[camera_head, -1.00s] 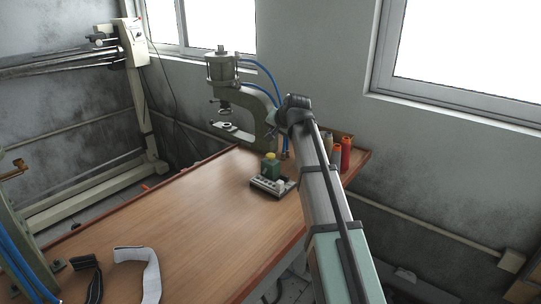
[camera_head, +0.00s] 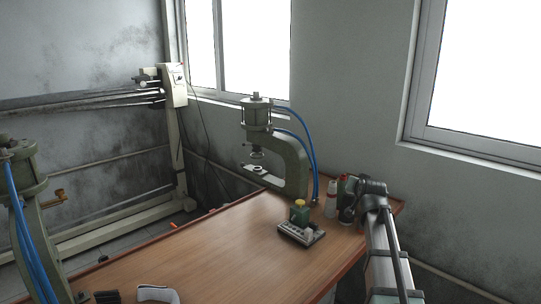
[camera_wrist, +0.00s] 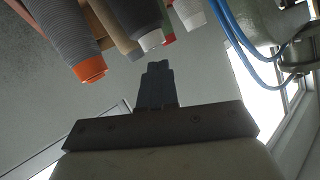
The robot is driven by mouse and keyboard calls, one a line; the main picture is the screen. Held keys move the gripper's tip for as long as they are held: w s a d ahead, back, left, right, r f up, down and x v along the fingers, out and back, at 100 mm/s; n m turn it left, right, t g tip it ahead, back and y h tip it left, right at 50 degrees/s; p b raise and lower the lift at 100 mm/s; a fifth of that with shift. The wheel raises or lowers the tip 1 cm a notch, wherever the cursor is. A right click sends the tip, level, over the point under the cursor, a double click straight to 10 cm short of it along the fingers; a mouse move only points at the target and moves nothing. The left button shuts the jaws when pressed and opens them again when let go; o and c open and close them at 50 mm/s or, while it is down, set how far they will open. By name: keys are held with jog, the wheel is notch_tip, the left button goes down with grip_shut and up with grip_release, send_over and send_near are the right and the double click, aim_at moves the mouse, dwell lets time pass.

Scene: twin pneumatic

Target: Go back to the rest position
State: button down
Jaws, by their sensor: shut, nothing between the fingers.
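My arm (camera_head: 385,250) rises at the right of the head view, over the right side of the table. Its bent joint is in front of the spools, and my gripper cannot be made out there. In the wrist view my gripper (camera_wrist: 156,80) shows in the middle, its dark fingers together and nothing between them. The tips point toward several thread spools at the top of that view; I cannot tell the gap to them.
The wooden table (camera_head: 200,255) is mostly clear. A green press (camera_head: 290,160) with blue hoses stands at its back; another press (camera_head: 30,200) is at the left. Straps (camera_head: 157,293) lie at the front.

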jog(key=s+d+f+t+h, duration=0.1)
jog(key=s+d+f+h, duration=0.1)
jog(key=s+d+f, duration=0.35)
jog(key=s+d+f+h, duration=0.2)
jog(key=s+d+f, duration=0.1)
jog(key=d, duration=0.5)
jog(key=s+a+f+n+g+y, duration=0.1)
jog(key=s+a+f+g, duration=0.25)
jog(key=f, duration=0.85)
jog(key=s+a+f+g+y, duration=0.2)
jog(key=s+a+f, duration=0.25)
jog(key=f, duration=0.65)
jog(key=s+a+f+n+g+y, duration=0.1)
jog(key=s+a+f+g, duration=0.3)
jog(key=f, duration=0.8)
jog(key=s+a+f+n+g+y, duration=0.1)
jog(key=s+a+f+g, duration=0.3)
jog(key=s+f, duration=0.5)
jog(key=s+a+f+g+y, duration=0.1)
jog(key=s+a+f, duration=0.6)
jog(key=s, duration=0.3)
jog(key=s+a+f+g, duration=0.2)
jog(key=s+f+g, duration=0.1)
jog(key=s, duration=0.8)
jog(key=s+a+f+n+g, duration=0.1)
jog(key=s+g, duration=0.3)
jog(key=s, duration=0.7)
jog(key=shift+s+a+f+n+h, duration=0.3)
jog(key=shift+s+a+f+h, duration=0.1)
jog(key=shift+f, duration=0.5)
